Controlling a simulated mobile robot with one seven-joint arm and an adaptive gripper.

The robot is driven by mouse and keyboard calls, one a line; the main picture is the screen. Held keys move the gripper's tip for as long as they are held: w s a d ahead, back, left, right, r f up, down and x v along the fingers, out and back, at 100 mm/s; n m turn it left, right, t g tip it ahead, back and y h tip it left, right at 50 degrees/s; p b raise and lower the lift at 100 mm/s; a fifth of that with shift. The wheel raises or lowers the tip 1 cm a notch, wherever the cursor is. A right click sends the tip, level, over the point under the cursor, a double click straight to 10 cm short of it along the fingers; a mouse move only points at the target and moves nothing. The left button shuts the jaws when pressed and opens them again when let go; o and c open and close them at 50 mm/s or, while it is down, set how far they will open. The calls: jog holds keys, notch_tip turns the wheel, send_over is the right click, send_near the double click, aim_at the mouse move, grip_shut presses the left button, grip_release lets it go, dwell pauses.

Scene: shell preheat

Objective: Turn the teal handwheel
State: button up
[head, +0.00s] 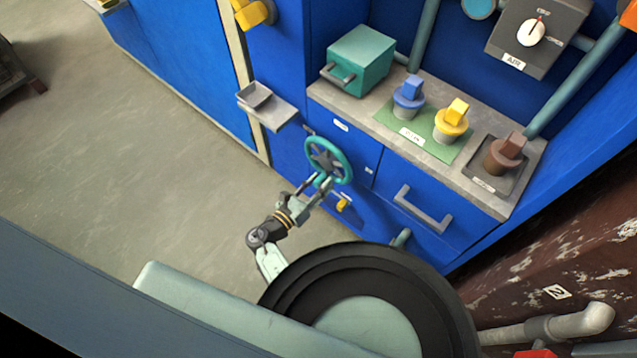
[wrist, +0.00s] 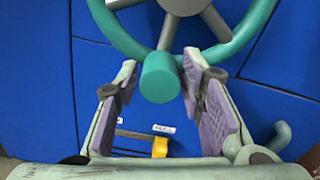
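The teal handwheel (head: 345,175) is mounted on the blue cabinet front, with a teal rim and grey spokes. In the wrist view its rim (wrist: 118,36) spans the top, and a round teal knob (wrist: 160,78) sticks out from the rim's lower part. My gripper (head: 322,181) is at the lower part of the wheel. In the wrist view my gripper (wrist: 163,80) is open, with its purple finger pads on either side of the knob. Gaps show between the pads and the knob, the right one narrow.
A yellow handle (wrist: 160,147) sits on the cabinet below the wheel. A drawer handle (head: 422,208) is to the right, and a small grey shelf (head: 270,108) juts out at upper left. The counter above holds a teal box (head: 362,62) and coloured plugs. Open floor lies left.

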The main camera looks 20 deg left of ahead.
grip_shut()
jog(key=shift+a, duration=0.15)
dwell(0.6)
jog(key=w+a+r+m+b, duration=0.1)
jog(key=a+r+m+b, duration=0.2)
jog(key=m, duration=0.6)
jog(key=w+a+r+m+b, duration=0.1)
jog(key=a+r+m+b, duration=0.3)
jog(key=m+b, duration=0.3)
jog(key=shift+w+r+m, duration=0.35)
jog(key=shift+r+m, duration=0.05)
jog(key=shift+m, duration=0.7)
jog(key=shift+o, duration=1.7)
grip_release()
jog(key=shift+s, duration=0.15)
